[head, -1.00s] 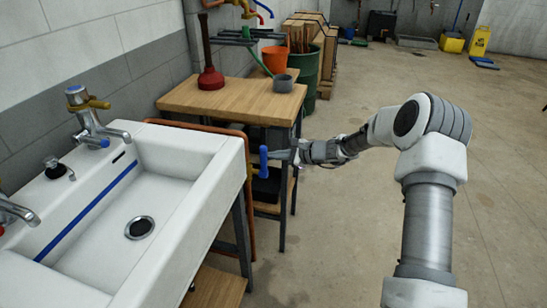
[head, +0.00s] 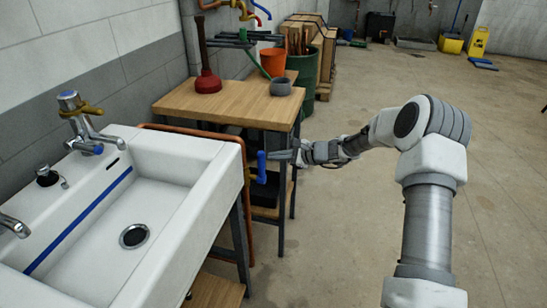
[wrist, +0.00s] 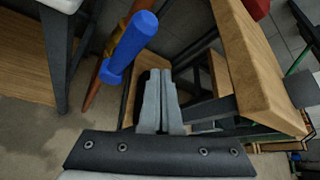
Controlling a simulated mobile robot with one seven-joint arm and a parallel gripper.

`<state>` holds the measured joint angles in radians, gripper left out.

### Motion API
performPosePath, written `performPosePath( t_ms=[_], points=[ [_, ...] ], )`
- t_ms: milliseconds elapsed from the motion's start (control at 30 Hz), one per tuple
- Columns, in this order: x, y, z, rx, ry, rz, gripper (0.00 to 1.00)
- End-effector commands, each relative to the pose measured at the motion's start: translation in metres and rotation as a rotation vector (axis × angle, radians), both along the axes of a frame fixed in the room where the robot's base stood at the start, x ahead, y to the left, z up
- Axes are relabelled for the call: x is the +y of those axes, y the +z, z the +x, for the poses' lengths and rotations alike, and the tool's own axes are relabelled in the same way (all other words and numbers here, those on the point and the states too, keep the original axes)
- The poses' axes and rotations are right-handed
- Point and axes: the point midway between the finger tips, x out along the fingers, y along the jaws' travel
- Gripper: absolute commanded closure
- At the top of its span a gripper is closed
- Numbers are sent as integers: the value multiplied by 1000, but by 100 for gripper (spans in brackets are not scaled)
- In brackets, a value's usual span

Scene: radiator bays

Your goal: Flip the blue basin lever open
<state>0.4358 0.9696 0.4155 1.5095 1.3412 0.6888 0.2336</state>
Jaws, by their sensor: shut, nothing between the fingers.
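The blue lever (head: 261,167) stands upright on a yellow valve (head: 251,176) fitted to a copper-coloured pipe, beside the basin's right end. My gripper (head: 284,156) is just right of the lever, fingers pointing left at it. In the wrist view the lever (wrist: 130,46) is a thick blue handle just left of the fingertips, running diagonally. My gripper (wrist: 161,76) has its two grey fingers together, with nothing between them. Whether the fingertips touch the lever I cannot tell. The white basin (head: 200,163) is at the left.
A wooden table (head: 225,103) stands behind the gripper, holding a red plunger (head: 206,80) and a grey cup (head: 281,86). Its tabletop edge (wrist: 250,75) is close to the fingers' right in the wrist view. The floor to the right is open.

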Motion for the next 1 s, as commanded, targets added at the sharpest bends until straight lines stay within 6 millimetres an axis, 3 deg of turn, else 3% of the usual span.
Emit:
performPosePath(
  t_ms=[67,300,500,1000],
  points=[
    [-4,0,2,-1,-3,-1,100],
    [-42,3,-41,1,-9,-1,100],
    [-62,2,-65,-1,-8,-2,100],
    [-69,0,-74,-2,-7,-3,100]
  ],
)
